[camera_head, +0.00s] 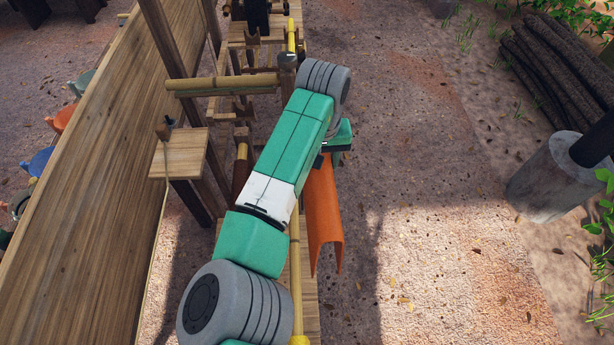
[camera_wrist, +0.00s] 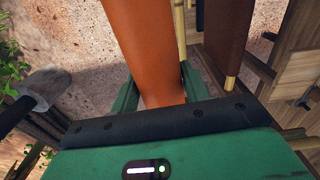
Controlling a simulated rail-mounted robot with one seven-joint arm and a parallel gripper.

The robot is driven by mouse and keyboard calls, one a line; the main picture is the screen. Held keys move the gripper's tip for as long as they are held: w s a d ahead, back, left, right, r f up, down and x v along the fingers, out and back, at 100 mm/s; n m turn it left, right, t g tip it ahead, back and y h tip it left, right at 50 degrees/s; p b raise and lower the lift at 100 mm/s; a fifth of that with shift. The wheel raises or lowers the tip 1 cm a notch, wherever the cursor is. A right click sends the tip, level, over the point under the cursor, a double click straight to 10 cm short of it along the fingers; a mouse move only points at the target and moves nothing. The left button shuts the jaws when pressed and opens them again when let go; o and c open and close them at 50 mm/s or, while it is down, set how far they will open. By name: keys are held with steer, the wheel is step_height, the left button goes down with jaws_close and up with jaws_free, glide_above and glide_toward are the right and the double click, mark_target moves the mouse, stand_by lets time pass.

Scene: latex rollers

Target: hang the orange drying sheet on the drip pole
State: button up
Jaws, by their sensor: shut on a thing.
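The orange sheet (camera_head: 324,222) hangs down from my gripper (camera_head: 336,142) in the head view, with its lower edge curved. In the wrist view, the sheet (camera_wrist: 150,45) runs between the two green fingers of my gripper (camera_wrist: 158,92), which is shut on it. A long yellow pole (camera_head: 296,270) runs just left of the sheet in the head view, partly hidden by my arm. A yellow pole (camera_wrist: 181,35) also shows close beside the sheet in the wrist view. I cannot tell whether sheet and pole touch. The sheet's gripped edge is mostly hidden.
A dark brown sheet (camera_wrist: 224,35) hangs nearby, left of my arm in the head view. A thick horizontal bamboo pole (camera_head: 222,84), a small wooden shelf (camera_head: 180,152) and a long wooden wall (camera_head: 90,150) stand left. A grey concrete post base (camera_head: 545,178) stands right; ground between is clear.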

steer(key=d+f, duration=0.1)
steer(key=f, duration=0.1)
steer(key=w+d+f+b, duration=0.1)
steer(key=f, duration=0.2)
steer(key=w+d+f+b, duration=0.1)
steer(key=f, duration=0.1)
steer(key=shift+d+f, duration=0.15)
steer(key=shift+f, duration=0.05)
steer(key=shift+s+r, duration=0.1)
steer(key=shift+a+p, duration=0.75)
steer(key=shift+a, duration=0.45)
glide_above(294, 222)
step_height(294, 222, down, 28)
steer(key=b, duration=2.3)
steer(key=shift+f+b, duration=0.2)
steer(key=shift+b, duration=0.1)
steer(key=shift+f+b, duration=0.3)
steer(key=o, duration=1.2)
steer(key=shift+c, duration=0.2)
